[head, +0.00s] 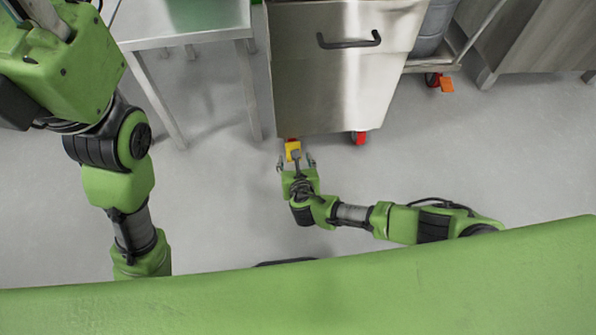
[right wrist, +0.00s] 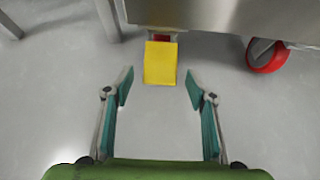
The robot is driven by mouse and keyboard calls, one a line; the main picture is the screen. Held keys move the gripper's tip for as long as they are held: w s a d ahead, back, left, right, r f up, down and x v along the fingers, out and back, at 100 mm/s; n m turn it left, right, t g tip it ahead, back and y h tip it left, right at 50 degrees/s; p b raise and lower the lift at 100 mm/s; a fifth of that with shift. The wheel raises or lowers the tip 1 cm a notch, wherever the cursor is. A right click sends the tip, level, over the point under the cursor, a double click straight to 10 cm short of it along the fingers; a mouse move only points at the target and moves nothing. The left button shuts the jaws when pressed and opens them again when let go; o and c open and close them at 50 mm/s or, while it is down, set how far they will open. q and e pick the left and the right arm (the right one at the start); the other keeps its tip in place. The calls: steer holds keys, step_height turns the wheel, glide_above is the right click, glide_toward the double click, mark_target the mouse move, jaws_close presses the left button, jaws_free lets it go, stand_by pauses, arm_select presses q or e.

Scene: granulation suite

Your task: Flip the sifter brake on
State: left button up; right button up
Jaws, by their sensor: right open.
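The sifter (head: 335,80) is a stainless steel cabinet with a black handle, at the top centre of the head view. A yellow brake pedal (head: 292,150) sticks out at its lower left corner, by a red caster. In the right wrist view the yellow pedal (right wrist: 160,63) lies ahead, centred between my fingers. My right gripper (head: 296,161) is open, close to the pedal, with a finger to each side. It also shows open and empty in the right wrist view (right wrist: 160,88). Whether the fingers touch the pedal is unclear; they look apart. My left gripper is out of view.
A second red caster (head: 358,138) is at the sifter's lower right, without a yellow pedal visible. A steel table (head: 185,25) stands to the left, its legs near the sifter. A cart with an orange caster pedal (head: 446,85) stands to the right. The grey floor in front is clear.

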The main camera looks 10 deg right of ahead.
steer(key=v, duration=1)
stand_by(0.3)
